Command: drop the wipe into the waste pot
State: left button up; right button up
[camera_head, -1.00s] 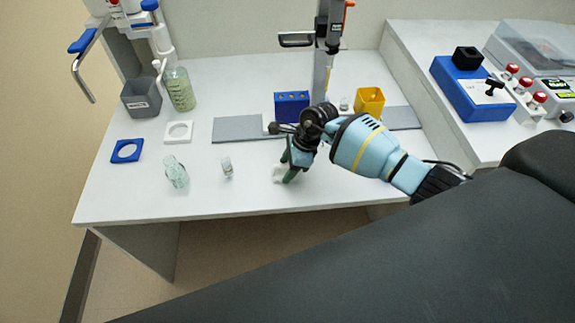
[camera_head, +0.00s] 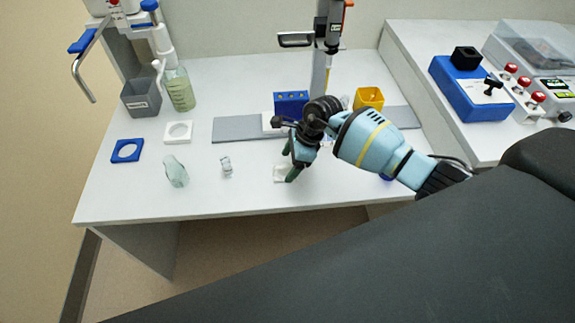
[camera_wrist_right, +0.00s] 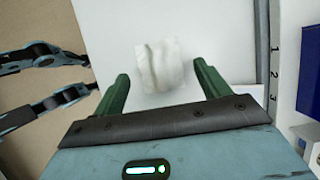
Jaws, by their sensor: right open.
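The wipe is a small white crumpled cloth (camera_head: 279,174) on the white bench near its front edge. In the right wrist view the wipe (camera_wrist_right: 160,65) lies ahead of the fingertips, roughly centred between them. My right gripper (camera_head: 293,170) is over the bench beside the wipe and covers part of it in the head view. Its two green fingers (camera_wrist_right: 160,85) are spread apart with nothing between them. A grey square pot (camera_head: 141,98) with a small unreadable label stands at the back left; it may be the waste pot.
A blue rack (camera_head: 291,104) and a yellow pot (camera_head: 368,97) are behind my right gripper. Bench between vial and wipe is clear.

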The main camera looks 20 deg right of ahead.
jog(key=v, duration=1)
